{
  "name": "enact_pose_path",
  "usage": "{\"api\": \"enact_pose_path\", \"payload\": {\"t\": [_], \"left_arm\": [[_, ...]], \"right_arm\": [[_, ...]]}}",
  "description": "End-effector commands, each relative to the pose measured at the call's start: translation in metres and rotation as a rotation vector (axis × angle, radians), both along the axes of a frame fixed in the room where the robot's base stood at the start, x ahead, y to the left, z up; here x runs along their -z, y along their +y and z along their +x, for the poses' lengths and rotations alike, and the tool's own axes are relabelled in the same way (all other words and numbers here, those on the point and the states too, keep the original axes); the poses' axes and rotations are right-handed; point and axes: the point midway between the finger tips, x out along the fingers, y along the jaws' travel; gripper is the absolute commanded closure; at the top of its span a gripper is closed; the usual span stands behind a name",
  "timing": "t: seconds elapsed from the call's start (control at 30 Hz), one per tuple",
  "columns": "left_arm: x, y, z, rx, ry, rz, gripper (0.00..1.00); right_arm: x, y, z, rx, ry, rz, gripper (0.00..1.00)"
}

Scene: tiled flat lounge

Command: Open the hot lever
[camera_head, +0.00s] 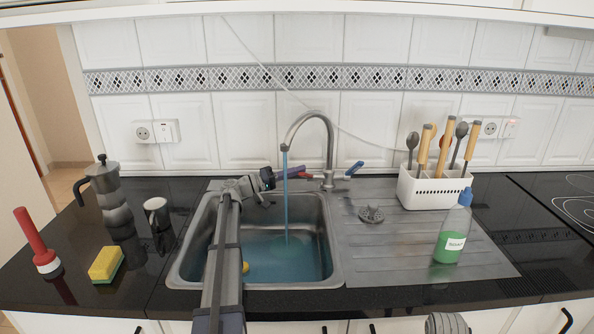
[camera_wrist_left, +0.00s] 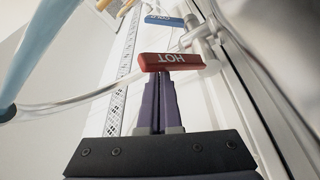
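The red hot lever (camera_head: 297,173) sticks out to the left of the tap base, behind the sink. In the left wrist view the lever (camera_wrist_left: 171,63), marked HOT, lies across the tips of my left gripper's fingers (camera_wrist_left: 160,85). The fingers are together with only a thin line between them, and the lever is not between them. The tips look at or just behind the lever; contact is unclear. In the head view my left gripper (camera_head: 266,178) is just left of the lever. The metal tap (camera_head: 318,118) runs a blue stream (camera_head: 285,195) into the sink.
The blue cold lever (camera_head: 354,168) is right of the tap. The sink (camera_head: 334,265) holds bluish water. A utensil holder (camera_head: 432,190) and a green soap bottle (camera_head: 450,245) stand right. A moka pot (camera_head: 108,195), mug (camera_head: 156,212), sponge (camera_head: 105,264) and plunger (camera_head: 38,245) stand left.

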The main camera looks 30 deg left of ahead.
Motion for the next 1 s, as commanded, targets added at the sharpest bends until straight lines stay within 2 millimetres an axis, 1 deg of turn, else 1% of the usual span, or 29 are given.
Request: {"api": "enact_pose_path", "payload": {"t": [0.3,0.83,1.0], "left_arm": [[0.0057,-0.0029,-0.0047,0.001,0.001,0.000,1.00],[0.0060,-0.0031,-0.0051,0.000,0.001,-0.001,1.00],[-0.0003,-0.0035,-0.0020,0.001,0.001,0.000,1.00]], "right_arm": [[0.0056,0.0000,0.0000,0.000,0.000,0.000,0.30],[0.0060,0.0000,0.0000,0.000,0.000,0.000,0.30],[-0.0003,0.0000,0.0000,0.000,0.000,0.000,0.30]]}}
